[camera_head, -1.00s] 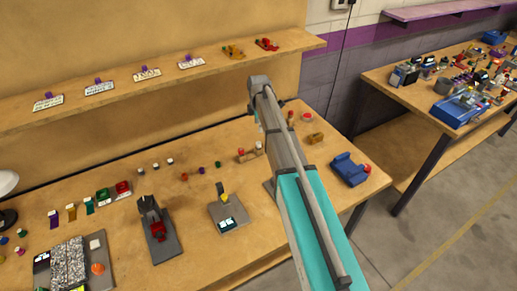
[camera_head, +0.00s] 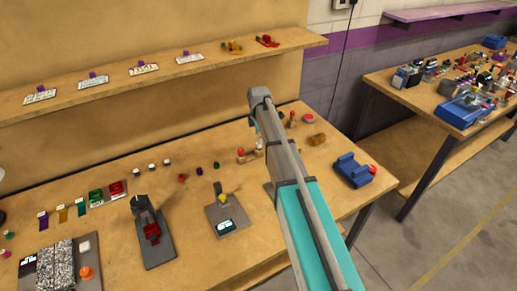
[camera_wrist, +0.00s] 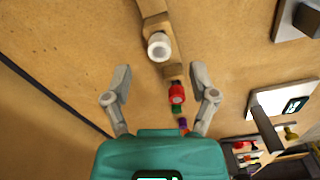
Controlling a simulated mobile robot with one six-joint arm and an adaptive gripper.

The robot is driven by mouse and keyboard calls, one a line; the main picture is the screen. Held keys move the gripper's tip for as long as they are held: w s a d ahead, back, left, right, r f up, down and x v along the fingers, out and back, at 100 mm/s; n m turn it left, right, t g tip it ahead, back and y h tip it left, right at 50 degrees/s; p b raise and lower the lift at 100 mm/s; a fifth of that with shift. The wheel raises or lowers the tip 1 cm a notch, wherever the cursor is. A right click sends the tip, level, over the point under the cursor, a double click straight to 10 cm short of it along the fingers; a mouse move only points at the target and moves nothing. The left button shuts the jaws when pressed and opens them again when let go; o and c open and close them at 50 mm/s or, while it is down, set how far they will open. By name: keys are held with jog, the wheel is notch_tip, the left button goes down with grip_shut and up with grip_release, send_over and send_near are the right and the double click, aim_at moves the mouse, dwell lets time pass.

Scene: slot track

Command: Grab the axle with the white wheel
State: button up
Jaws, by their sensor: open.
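The axle with the white wheel (camera_wrist: 159,46) stands seen nearly end-on in the wrist view, on a tan wooden holder (camera_wrist: 154,10). An axle with a red wheel (camera_wrist: 177,93) is beside it, nearer my gripper's palm. My gripper (camera_wrist: 158,82) is open and empty, its two grey fingers spread wide. The white wheel is a little beyond the fingertips and about midway between them sideways; the red one is between the fingers in the picture. In the head view the red wheel (camera_head: 241,152) shows on the workbench, and my arm hides most of the gripper.
A grey plate with a yellow part (camera_head: 226,218) and a grey stand with a red part (camera_head: 152,232) are left of my arm. A blue fixture (camera_head: 352,170) is to the right. A shelf with cards (camera_head: 140,85) runs above the bench.

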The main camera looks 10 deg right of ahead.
aim_at(259, 145)
jog(key=shift+f, duration=0.1)
dwell(0.3)
jog(key=shift+f+b, duration=2.5)
jog(key=shift+b, duration=0.15)
grip_shut()
